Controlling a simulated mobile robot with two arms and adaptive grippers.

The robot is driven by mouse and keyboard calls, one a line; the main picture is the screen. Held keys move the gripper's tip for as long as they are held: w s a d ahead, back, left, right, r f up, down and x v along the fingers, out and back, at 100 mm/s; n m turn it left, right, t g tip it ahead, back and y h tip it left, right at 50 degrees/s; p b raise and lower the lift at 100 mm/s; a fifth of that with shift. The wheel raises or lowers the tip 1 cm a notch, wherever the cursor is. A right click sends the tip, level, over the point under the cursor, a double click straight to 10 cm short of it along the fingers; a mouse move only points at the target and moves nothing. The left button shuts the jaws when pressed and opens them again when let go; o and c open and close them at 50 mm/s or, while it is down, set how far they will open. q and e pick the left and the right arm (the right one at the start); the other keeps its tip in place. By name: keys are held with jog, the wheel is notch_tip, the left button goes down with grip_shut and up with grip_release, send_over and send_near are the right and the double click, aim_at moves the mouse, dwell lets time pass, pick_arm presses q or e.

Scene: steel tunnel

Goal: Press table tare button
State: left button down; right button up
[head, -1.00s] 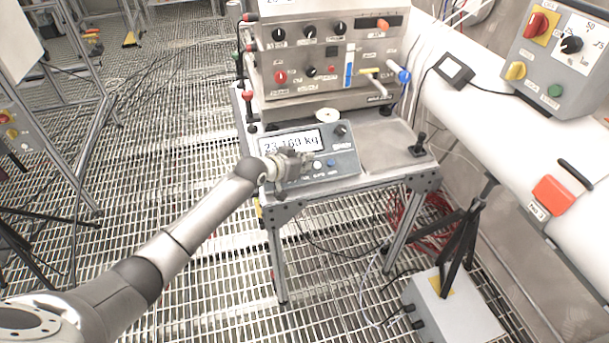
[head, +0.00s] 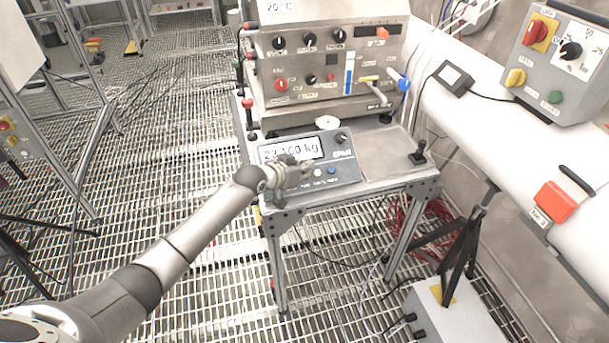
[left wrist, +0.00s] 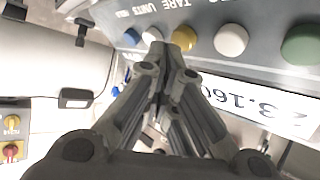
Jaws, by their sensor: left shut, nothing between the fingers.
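The table scale's grey control panel (head: 345,172) sits on the front of the steel table, with a lit display (head: 292,149) that seems to read 23.160 kg. In the left wrist view the panel appears upside down. Its button row shows a blue button, a white button (left wrist: 152,34), a yellow button (left wrist: 184,40), another white button (left wrist: 231,40) and a green button (left wrist: 303,45). A TARE label shows above the yellow one there. My left gripper (head: 308,166) is shut and empty, its fingertips (left wrist: 168,58) close by the yellow button; contact cannot be told. My right gripper is not in view.
A steel instrument box (head: 325,65) with knobs and levers stands behind the panel. A joystick (head: 418,153) is at the table's right. A white pipe (head: 480,120) and grey switch box (head: 560,55) are at the right.

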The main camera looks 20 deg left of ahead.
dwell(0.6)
pick_arm(q)
jog(key=shift+w+a+f+b, duration=0.15)
jog(key=shift+w+f+b, duration=0.05)
jog(key=shift+f+b, duration=0.2)
jog(key=shift+r, duration=0.1)
jog(key=shift+s+r+p, duration=0.25)
jog(key=shift+r+p, duration=0.05)
jog(key=shift+p, duration=0.35)
notch_tip(320, 180, up, 5)
jog(key=s+d+p, duration=0.2)
jog(key=p, duration=0.5)
jog(key=shift+s+d+p, duration=0.15)
jog(key=shift+s+p, duration=0.25)
